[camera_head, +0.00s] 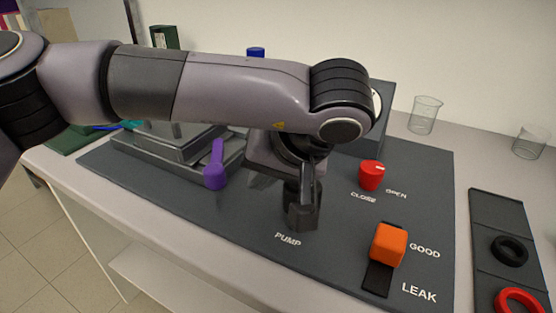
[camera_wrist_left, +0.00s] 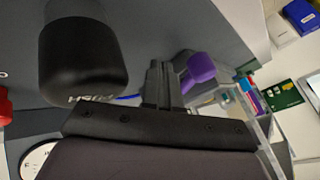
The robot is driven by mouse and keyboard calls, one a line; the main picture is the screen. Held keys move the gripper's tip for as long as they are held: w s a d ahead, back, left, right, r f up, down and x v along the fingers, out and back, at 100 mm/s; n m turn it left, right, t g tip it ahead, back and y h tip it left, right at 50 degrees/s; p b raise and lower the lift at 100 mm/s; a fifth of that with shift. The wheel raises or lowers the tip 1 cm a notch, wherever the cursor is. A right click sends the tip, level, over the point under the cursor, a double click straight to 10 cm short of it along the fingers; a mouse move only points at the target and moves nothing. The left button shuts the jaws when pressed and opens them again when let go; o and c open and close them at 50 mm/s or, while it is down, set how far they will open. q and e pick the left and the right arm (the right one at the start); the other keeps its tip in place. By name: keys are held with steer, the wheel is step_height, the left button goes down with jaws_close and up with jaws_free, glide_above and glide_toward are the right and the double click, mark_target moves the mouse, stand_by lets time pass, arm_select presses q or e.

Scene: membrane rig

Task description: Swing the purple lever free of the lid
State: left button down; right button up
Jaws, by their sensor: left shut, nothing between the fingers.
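The purple lever (camera_head: 216,168) stands at the front right of a grey stepped metal block with a flat plate, perhaps the lid (camera_head: 170,148). My arm covers part of this block. The lever's purple end also shows in the left wrist view (camera_wrist_left: 200,70), just right of my fingers. My left gripper (camera_head: 307,178) points down to the right of the lever, apart from it, close to the black pump knob (camera_head: 300,215). In the left wrist view its fingers (camera_wrist_left: 158,80) are together and empty, between the lever and the black knob (camera_wrist_left: 82,50).
A red knob (camera_head: 371,175) marked CLOSE and OPEN and an orange block (camera_head: 388,245) by GOOD and LEAK are on the dark panel to the right. A dark tray (camera_head: 485,215) with black and red rings lies farther right. Glass beakers (camera_head: 425,114) stand behind.

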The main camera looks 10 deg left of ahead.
mark_target(217, 160)
arm_select(q)
steer(key=shift+a+r, duration=0.2)
steer(key=shift+a, duration=1.5)
steer(key=shift+m, duration=0.3)
arm_select(e)
steer(key=shift+f, duration=0.1)
